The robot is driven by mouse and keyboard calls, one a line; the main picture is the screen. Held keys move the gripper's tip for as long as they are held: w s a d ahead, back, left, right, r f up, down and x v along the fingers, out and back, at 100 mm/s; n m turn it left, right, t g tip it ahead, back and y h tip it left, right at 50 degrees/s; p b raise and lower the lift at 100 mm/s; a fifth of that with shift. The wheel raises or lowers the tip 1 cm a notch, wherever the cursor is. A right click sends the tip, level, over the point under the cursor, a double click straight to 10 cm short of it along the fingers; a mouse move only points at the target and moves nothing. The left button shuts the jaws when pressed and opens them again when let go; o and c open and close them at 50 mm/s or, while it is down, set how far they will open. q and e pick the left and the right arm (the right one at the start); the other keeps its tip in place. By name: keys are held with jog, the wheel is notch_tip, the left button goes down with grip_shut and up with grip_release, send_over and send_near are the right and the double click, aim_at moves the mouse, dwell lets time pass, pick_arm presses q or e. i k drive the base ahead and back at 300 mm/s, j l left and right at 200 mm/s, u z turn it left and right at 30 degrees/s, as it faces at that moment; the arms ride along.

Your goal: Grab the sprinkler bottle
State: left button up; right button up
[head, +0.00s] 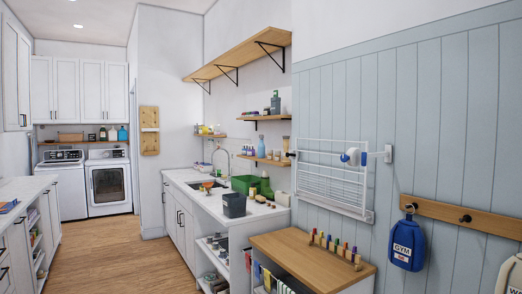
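No bottle is plainly marked as the sprinkler bottle. A light-blue bottle (261,147) with a narrow top stands upright on a small wooden wall shelf above the counter. It is small in the head view, and I cannot tell whether it has a spray head. A teal bottle (123,134) stands on a shelf above the washer and dryer at the far left. A blue jug (407,244) labelled GYM hangs on the right wall. Neither of my grippers is in view.
A white counter (205,180) with a sink, a green bin (245,184) and a dark grey container (234,205) runs below the shelves. A wood-topped cabinet (300,262) stands nearer. A white wire rack (330,182) is on the wall. The wooden floor (135,255) between counters is clear.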

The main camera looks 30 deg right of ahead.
aim_at(261, 146)
jog(key=i+j, duration=0.1)
jog(key=i, duration=2.7)
jog(key=i+j+z, duration=0.15)
jog(key=i, duration=0.95)
jog(key=i+j+z, duration=0.1)
jog(key=i, duration=0.45)
jog(key=j, duration=0.05)
